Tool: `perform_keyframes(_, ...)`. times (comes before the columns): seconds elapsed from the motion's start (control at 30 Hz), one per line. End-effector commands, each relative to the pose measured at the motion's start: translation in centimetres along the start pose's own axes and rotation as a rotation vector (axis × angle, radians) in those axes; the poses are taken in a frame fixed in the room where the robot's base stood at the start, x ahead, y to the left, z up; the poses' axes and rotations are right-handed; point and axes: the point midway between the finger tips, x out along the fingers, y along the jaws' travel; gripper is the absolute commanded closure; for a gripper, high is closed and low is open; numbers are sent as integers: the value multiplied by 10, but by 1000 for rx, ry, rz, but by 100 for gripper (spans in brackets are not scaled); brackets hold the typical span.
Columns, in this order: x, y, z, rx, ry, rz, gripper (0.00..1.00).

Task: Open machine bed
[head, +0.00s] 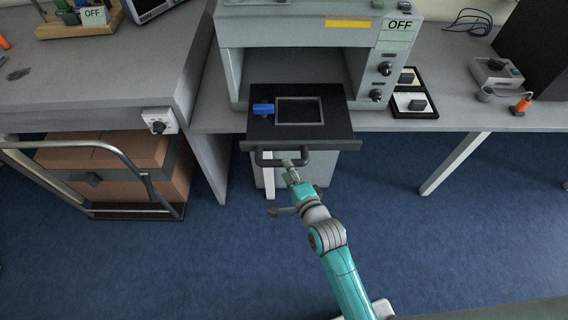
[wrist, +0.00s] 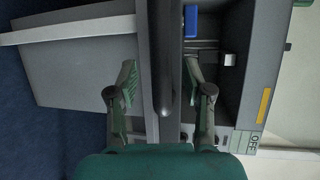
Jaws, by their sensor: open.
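The grey machine (head: 227,72) stands on the table, with an open front cavity. Its dark machine bed (head: 335,120) sticks out of the cavity, past the table's front edge. On the bed are a rectangular frame (head: 300,124) and a blue block (head: 263,108). A dark bar handle (head: 263,161) is on the bed's front. My gripper (head: 293,163) is at the handle. In the wrist view, my gripper (wrist: 160,75) is open, with one finger on each side of the handle (wrist: 165,100); the fingers look apart from it. The blue block also shows there (wrist: 190,20).
A sign reading OFF (head: 399,25) is on the machine's upper right. A black tray (head: 414,113) lies right of the machine. A trolley with a brown box (head: 115,165) stands at left. The blue floor (head: 450,230) is clear at right.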

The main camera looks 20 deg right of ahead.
Motion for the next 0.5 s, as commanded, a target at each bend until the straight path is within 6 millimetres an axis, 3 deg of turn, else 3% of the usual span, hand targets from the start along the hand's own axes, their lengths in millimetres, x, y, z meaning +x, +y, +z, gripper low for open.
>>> perform_keyframes(0.2,-41,1,0,1,0,2,50)
perform_keyframes(0.5,-74,0,0,1,0,1,50)
